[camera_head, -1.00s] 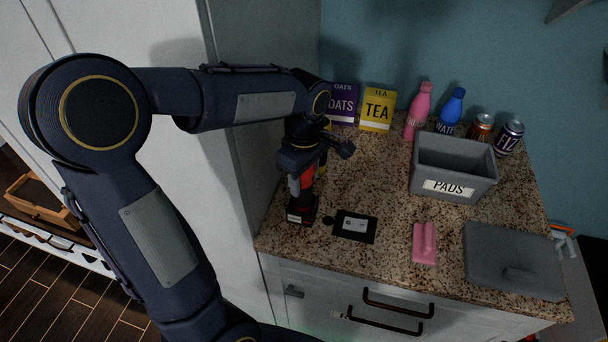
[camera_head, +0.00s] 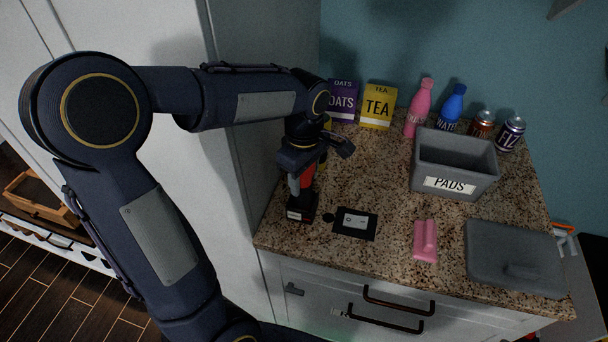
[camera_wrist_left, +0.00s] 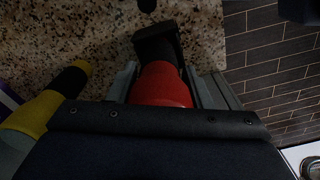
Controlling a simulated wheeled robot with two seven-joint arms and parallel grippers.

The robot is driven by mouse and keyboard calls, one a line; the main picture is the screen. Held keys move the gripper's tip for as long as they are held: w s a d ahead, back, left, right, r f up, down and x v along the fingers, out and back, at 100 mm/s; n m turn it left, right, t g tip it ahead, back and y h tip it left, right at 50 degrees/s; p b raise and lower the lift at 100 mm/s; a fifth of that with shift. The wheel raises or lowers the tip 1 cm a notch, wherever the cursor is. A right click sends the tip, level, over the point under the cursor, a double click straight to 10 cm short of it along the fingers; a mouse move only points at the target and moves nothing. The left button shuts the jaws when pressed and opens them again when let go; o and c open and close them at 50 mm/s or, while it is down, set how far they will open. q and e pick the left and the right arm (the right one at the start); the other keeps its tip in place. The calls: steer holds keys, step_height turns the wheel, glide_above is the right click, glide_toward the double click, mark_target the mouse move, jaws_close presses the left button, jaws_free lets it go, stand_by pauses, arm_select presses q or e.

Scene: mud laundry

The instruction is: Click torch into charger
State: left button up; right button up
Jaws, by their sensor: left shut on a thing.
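My left gripper (camera_wrist_left: 160,88) is shut on the red body of the torch (camera_wrist_left: 162,85). In the head view the torch (camera_head: 306,178) is upright below my gripper, at the counter's left front. A wide black foot with a white label (camera_head: 300,213) is at its lower end; I cannot tell whether it touches the counter. A flat black plate with a pale panel (camera_head: 368,235), which may be the charger, lies just to the right, with a small black disc (camera_head: 328,217) at its left. The torch is apart from the plate. My right gripper is out of view.
A yellow and black object (camera_wrist_left: 45,108) is close beside my left gripper. A pink block (camera_head: 425,241), grey lid (camera_head: 512,250) and grey PADS bin (camera_head: 452,158) are to the right. Boxes, bottles and cans line the back. The tall white cabinet (camera_head: 240,170) is close on the left.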

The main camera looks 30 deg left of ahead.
arm_select(q)
steer(key=shift+f+b, duration=0.3)
steer(key=shift+f, duration=0.1)
steer(key=o, duration=1.2)
steer(key=shift+c, duration=0.2)
step_height(320, 180, up, 8)
steer(key=shift+f, duration=0.1)
steer(key=shift+d, duration=0.1)
